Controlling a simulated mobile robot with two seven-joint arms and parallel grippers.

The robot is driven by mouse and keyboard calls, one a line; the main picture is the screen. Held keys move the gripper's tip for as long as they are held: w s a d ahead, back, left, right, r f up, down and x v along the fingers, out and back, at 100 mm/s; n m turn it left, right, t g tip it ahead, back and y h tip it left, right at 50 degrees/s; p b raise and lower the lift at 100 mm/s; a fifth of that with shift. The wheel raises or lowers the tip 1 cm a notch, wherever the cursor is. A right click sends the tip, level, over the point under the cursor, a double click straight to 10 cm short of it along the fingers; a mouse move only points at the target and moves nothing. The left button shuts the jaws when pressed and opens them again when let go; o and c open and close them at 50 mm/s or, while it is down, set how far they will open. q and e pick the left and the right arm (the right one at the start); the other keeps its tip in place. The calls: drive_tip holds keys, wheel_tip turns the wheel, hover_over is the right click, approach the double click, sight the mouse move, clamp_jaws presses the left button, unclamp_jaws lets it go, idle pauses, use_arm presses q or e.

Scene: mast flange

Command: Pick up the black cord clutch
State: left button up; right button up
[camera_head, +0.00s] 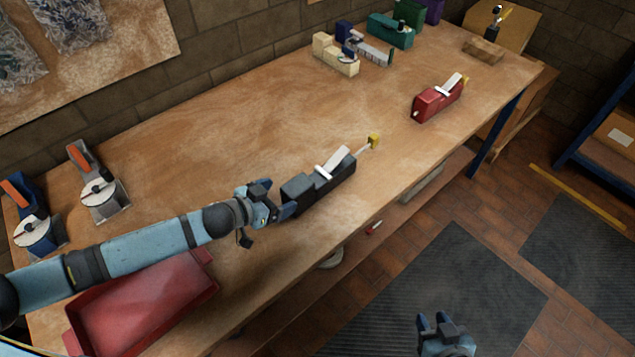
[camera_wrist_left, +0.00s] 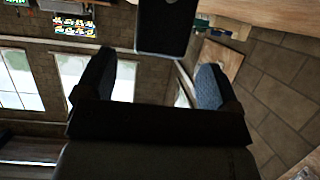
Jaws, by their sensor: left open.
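The black cord clutch (camera_head: 325,187) is a dark, boxy body on the workbench. It has a white lever on top and a rod with a yellow tip at its far right end. My left gripper (camera_head: 281,198) is open at its near left end. In the left wrist view, a dark end of the clutch (camera_wrist_left: 165,30) shows ahead of and between the spread fingers (camera_wrist_left: 155,82), which do not close on it. My right gripper (camera_head: 433,319) is low at the bottom of the head view, off the bench above the floor mat, empty with its fingers apart.
A similar red clutch (camera_head: 437,99) stands further right on the workbench (camera_head: 210,130). Cream (camera_head: 335,54) and teal (camera_head: 390,30) devices stand at the back. A red tray (camera_head: 145,305) and two orange-handled devices (camera_head: 98,190) are at left. The bench middle is clear.

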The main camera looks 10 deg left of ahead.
sight(295, 190)
use_arm(q)
drive_tip(key=x, duration=0.6)
drive_tip(key=shift+w+d+f+p, duration=0.1)
drive_tip(key=shift+d+f+p, duration=0.1)
drive_tip(key=shift+p, duration=0.2)
drive_tip(key=c, duration=1.1)
drive_tip(key=shift+c, duration=0.7)
drive_tip(key=shift+r, duration=0.15)
